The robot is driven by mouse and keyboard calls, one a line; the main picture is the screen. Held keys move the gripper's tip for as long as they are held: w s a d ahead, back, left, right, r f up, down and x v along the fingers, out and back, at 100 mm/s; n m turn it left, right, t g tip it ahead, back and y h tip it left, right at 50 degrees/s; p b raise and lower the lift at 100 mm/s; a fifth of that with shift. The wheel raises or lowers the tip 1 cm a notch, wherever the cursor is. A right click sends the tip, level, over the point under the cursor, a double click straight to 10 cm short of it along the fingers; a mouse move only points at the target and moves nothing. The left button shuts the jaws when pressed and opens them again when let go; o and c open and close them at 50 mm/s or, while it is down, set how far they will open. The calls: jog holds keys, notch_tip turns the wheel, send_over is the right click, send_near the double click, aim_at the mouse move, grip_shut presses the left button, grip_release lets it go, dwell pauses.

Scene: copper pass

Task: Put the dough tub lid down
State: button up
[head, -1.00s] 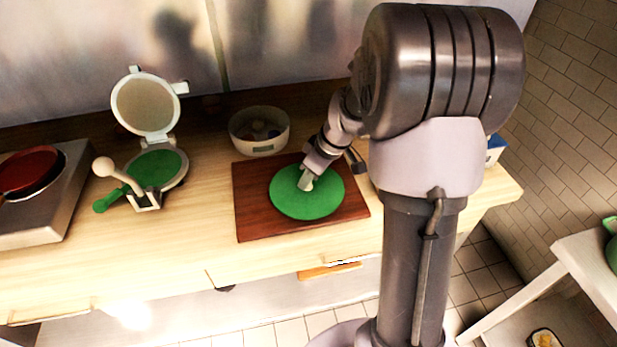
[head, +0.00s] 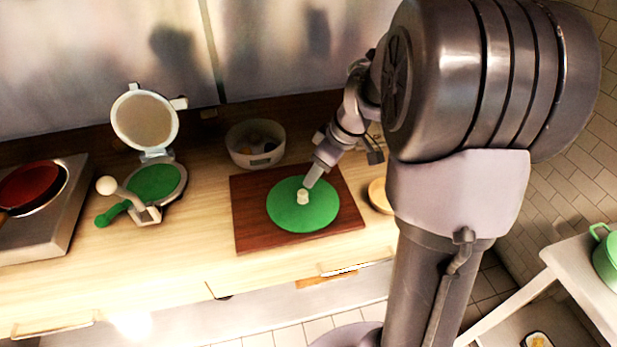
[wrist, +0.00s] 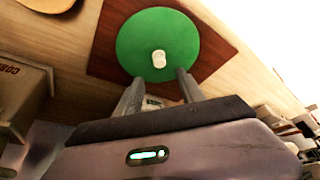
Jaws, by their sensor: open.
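The dough tub lid is a round green disc (head: 285,213) with a small cream knob in its middle. It lies flat on a dark red-brown board (head: 248,233) on the counter. In the wrist view the lid (wrist: 135,40) and its pale knob lie just beyond my fingertips. My gripper (head: 311,181) is above the lid, close to the knob. In the wrist view the two fingers of my gripper (wrist: 158,78) are spread apart with nothing between them.
A press with a green plate (head: 155,183) stands open at left, beside a hob with a red pan (head: 30,187). A white bowl (head: 254,146) stands behind the board. A green pot (head: 606,262) sits on a white table at right. Bare counter lies left of the board.

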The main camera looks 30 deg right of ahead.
jog(key=s+a+r+m, duration=0.5)
jog(key=s+a+r, duration=0.45)
jog(key=a, duration=0.35)
jog(key=s+a+m+t+b, duration=0.1)
jog(key=s+a+m, duration=0.4)
jog(key=s, duration=0.5)
jog(key=shift+a+f+t, duration=0.3)
jog(key=shift+a+t, duration=0.2)
jog(key=shift+a, duration=0.5)
